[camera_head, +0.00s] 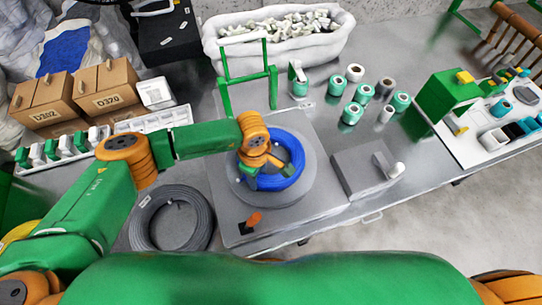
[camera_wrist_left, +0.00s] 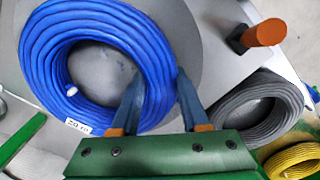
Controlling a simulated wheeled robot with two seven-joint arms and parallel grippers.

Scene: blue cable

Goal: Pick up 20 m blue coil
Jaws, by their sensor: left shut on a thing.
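The blue coil (camera_head: 292,148) lies on a round grey disc (camera_head: 303,190) on the bench. In the left wrist view the blue coil (camera_wrist_left: 42,50) fills the upper left and carries a white label reading 20 m. My left gripper (camera_head: 258,173) reaches over the coil from the left, and its fingers straddle one side of the ring. In the left wrist view the left gripper (camera_wrist_left: 160,85) is shut on that side, one finger inside the hole and one outside. My right gripper is not in view.
An orange-handled lever (camera_head: 254,219) stands near the disc. A grey coil (camera_head: 145,230) lies to the left. A green frame (camera_head: 273,88) stands behind the disc. Several green-and-white spools (camera_head: 351,114) stand at the back right. A grey box (camera_head: 355,172) sits right of the disc.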

